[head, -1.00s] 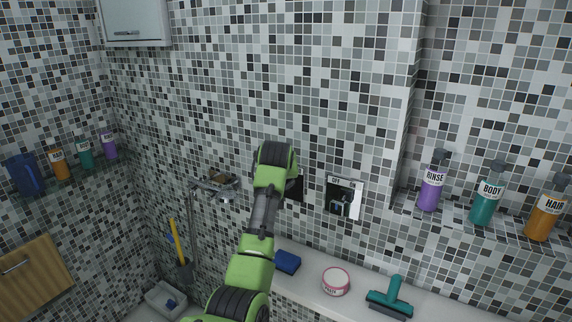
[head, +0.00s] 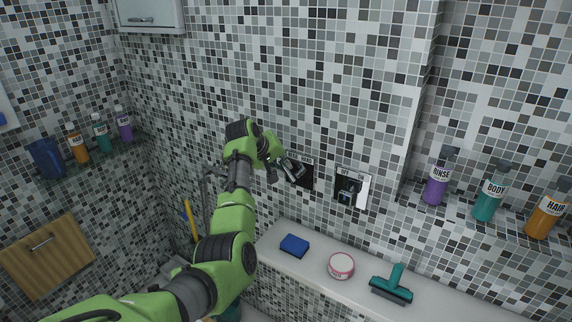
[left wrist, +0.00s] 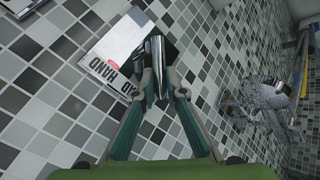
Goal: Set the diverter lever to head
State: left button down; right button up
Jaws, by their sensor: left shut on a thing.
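The diverter plate (head: 307,182) is on the tiled wall at the centre of the head view, partly hidden by my left gripper (head: 293,170). In the left wrist view the plate (left wrist: 112,48) is shiny, with a HAND label and a partly hidden label that seems to read HEAD. The chrome diverter lever (left wrist: 154,52) sticks out from the plate between the fingertips of my left gripper (left wrist: 160,88), which is shut on it. Which label the lever points at I cannot tell. My right gripper is not in view.
Right of the diverter is an OFF/ON valve plate (head: 362,185). Below, a ledge holds a blue sponge (head: 294,245), a round tub (head: 341,265) and a teal squeegee (head: 392,285). Bottles stand on a shelf (head: 462,212) at right. Chrome fittings (left wrist: 262,95) show at right in the wrist view.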

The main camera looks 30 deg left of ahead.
pick_arm(q)
jog(key=shift+d, duration=0.15)
jog(key=c, duration=2.4)
grip_release()
jog(key=shift+o, duration=0.3)
jog(key=shift+w, duration=0.15)
jog(key=v, duration=1.2)
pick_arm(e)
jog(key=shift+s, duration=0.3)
pick_arm(q)
jog(key=shift+w+d, duration=0.1)
